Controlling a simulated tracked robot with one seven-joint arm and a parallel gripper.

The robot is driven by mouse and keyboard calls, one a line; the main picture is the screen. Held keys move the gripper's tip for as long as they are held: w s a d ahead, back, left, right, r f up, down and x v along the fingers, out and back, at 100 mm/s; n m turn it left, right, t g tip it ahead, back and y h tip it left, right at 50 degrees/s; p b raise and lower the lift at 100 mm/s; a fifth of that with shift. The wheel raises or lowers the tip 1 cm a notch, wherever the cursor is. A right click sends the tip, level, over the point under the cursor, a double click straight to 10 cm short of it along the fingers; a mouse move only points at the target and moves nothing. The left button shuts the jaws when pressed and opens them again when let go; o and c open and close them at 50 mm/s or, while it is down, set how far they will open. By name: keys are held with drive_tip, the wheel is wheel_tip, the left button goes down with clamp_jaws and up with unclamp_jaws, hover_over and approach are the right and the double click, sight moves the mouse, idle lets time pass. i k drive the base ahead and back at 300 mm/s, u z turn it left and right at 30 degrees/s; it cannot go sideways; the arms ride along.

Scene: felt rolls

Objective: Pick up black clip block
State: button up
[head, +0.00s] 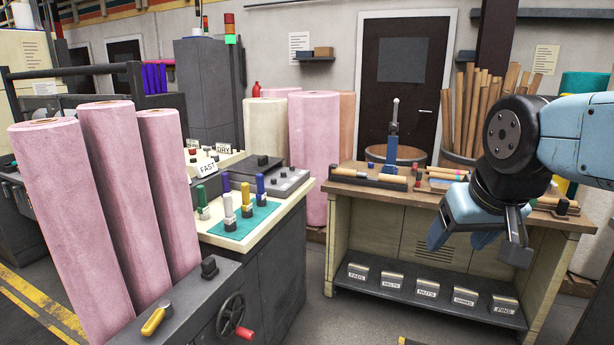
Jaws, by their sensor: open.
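My gripper (482,240) hangs at the right, in front of the wooden workbench. It is open, with nothing seen between its fingers. I cannot tell for sure which thing is the black clip block. One small black block (208,267) stands on the grey machine beam at the lower left, well to the left of my gripper. Another small dark block (562,207) sits on the right end of the workbench, near my gripper and to its right. My gripper touches neither. The arm and gripper hide part of the bench top.
The workbench (345,188) carries rollers, tools and a blue upright stand (393,135). Labelled bins line its lower shelf (365,286). A control table (280,212) holds coloured handles on a teal mat (262,226). Tall pink felt rolls (120,190) stand at left. Floor shows between the tables.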

sight(209, 267)
drive_tip(key=u, duration=1.6)
drive_tip(key=k, duration=0.45)
drive_tip(key=z, duration=0.65)
